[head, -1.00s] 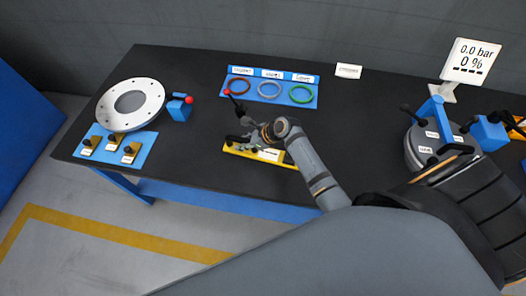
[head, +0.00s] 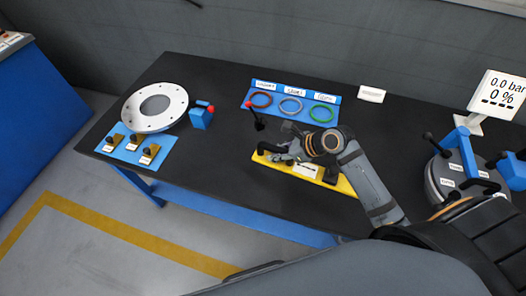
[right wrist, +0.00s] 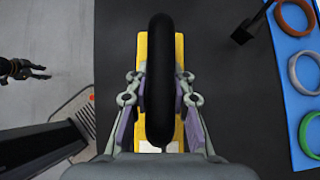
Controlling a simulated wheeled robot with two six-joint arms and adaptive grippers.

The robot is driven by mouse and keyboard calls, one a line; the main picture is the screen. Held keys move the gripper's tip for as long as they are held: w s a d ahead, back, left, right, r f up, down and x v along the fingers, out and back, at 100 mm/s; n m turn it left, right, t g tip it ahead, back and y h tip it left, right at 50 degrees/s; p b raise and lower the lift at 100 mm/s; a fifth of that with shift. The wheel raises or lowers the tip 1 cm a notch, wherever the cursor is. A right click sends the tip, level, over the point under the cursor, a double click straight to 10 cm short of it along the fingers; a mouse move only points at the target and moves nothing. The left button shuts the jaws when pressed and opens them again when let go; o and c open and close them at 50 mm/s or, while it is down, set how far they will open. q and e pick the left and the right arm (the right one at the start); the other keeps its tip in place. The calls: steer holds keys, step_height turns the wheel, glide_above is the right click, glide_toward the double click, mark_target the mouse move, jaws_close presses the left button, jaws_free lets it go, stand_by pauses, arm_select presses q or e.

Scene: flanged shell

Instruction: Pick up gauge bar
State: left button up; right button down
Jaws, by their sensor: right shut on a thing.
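The gauge bar, a long yellow bar (head: 268,160) with a white label, is at the front of the black table, partly hidden by my right gripper. My right gripper (head: 285,153) is over the bar. In the right wrist view, the bar (right wrist: 141,48) lies below a long black handle (right wrist: 160,50). The fingers of my right gripper (right wrist: 160,95) are shut on this handle from both sides. I cannot tell whether the bar is clear of the table. A dark gripper, apparently my left (right wrist: 28,70), shows small at the left edge; its jaw state is unclear.
A blue board (head: 333,123) with red, grey and green rings lies behind the bar. A black lever with a red knob (head: 250,105) stands close by. A white flange (head: 130,112) is left, a round grey vessel (head: 437,185) right.

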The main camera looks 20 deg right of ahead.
mark_target(291, 169)
steer(key=s, duration=0.1)
steer(key=s+d+r, duration=0.1)
steer(key=s+d+r+p, duration=0.1)
steer(key=s, duration=0.1)
steer(key=shift+d, duration=0.2)
steer(key=shift+s+d+r+p, duration=0.4)
steer(key=shift+s+r+p, duration=0.1)
steer(key=shift+s, duration=0.15)
